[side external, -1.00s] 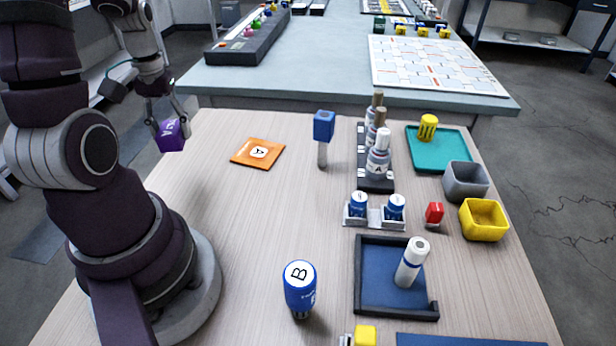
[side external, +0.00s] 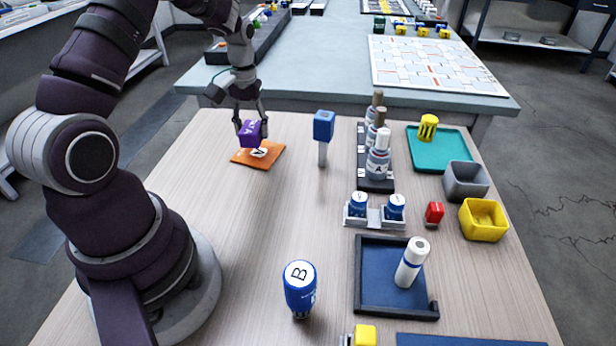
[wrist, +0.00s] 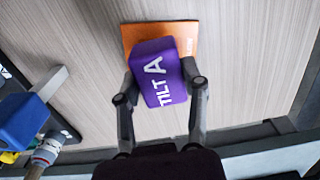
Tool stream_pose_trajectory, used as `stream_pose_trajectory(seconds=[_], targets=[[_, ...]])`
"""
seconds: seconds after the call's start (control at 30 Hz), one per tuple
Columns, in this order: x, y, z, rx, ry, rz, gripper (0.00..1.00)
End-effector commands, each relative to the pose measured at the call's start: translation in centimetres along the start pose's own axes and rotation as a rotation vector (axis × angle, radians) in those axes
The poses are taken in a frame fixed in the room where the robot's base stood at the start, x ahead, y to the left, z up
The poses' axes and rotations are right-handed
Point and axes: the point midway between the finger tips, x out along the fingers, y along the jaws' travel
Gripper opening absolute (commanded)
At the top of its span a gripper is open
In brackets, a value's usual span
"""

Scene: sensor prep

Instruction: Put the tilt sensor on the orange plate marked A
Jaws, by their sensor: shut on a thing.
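The tilt sensor is a purple block (side external: 251,134) with white lettering; in the wrist view the block (wrist: 158,72) reads "TILT A". My gripper (side external: 251,127) is shut on it, with one finger on each side; the fingers also show in the wrist view (wrist: 160,88). The orange plate (side external: 271,155) lies flat on the table, and its mark is partly hidden behind the block. In the wrist view the plate (wrist: 184,38) shows behind the block. The block is over or just above the plate's far part; I cannot tell whether they touch.
A blue-topped post (side external: 323,127) stands right of the plate, with a rack of bottles (side external: 376,184) beyond it. A blue bottle marked B (side external: 300,288) and a dark tray (side external: 372,303) are nearer the front. The table between plate and bottle B is clear.

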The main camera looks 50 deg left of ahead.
Motion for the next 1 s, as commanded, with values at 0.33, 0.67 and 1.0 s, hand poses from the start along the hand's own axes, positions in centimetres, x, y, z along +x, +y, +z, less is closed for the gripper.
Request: stream_pose_trajectory(seconds=[0.33,0.67,1.0], targets=[[3.4,0.2,-1.3,0.000,-0.002,0.000,0.03],[3.8,0.2,-1.4,0.000,0.003,0.001,0.03],[3.8,0.2,-1.4,0.000,0.003,0.001,0.69]])
